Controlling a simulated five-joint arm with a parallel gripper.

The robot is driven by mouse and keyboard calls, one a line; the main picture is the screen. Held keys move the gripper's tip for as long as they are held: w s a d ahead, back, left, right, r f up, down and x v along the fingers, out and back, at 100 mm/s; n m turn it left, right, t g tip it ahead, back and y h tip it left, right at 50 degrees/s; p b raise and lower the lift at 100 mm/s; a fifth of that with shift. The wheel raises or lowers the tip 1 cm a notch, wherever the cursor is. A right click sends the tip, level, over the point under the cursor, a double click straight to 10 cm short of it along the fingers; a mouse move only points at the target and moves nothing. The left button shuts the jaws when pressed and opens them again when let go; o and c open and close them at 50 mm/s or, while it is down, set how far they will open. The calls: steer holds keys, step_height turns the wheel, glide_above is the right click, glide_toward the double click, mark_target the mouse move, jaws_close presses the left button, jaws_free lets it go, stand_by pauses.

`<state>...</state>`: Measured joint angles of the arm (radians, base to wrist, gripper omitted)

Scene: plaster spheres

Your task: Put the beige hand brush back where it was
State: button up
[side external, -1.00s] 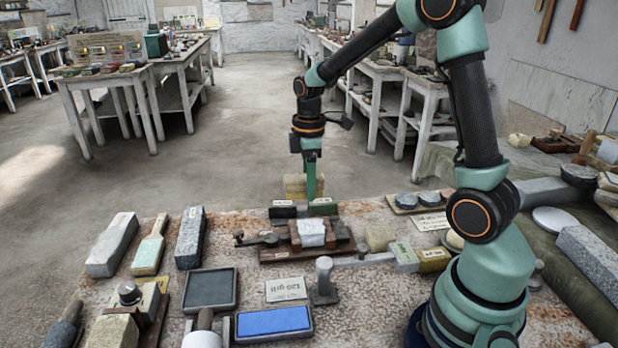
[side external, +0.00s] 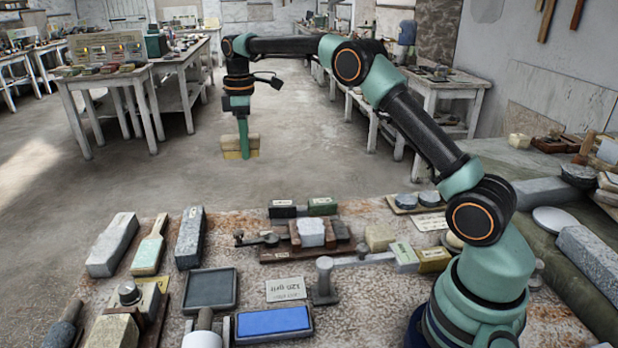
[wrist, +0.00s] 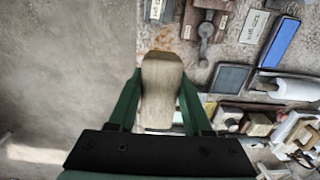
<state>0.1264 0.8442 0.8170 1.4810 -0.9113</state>
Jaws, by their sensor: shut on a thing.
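The beige hand brush (side external: 232,154) is in my gripper (side external: 243,146), held well above the floor, beyond the far edge of the worktable as seen in the side view. Its block also shows in the wrist view (wrist: 162,88), between the two green fingers, which are shut on it. The block hangs clear of the table and touches nothing else that I can see. Its underside is hidden in the wrist view.
The worktable (side external: 345,215) holds a grey stone block (side external: 113,245), a wooden-handled tool (side external: 150,250), a dark grey stone (side external: 190,238), a dark tray (side external: 210,289), a blue slab (side external: 274,322) and a clamp fixture (side external: 300,240). Bare tabletop shows between these things.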

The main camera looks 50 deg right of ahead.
mark_target(250, 221)
steer(key=shift+w+a+r, duration=0.2)
steer(key=shift+w+a, duration=0.1)
steer(key=shift+w, duration=0.1)
steer(key=shift+f, duration=0.2)
step_height(250, 221, down, 20)
steer(key=shift+w+r, duration=0.1)
steer(key=shift+r, duration=0.15)
steer(key=shift+f, duration=0.15)
steer(key=o, duration=1.2)
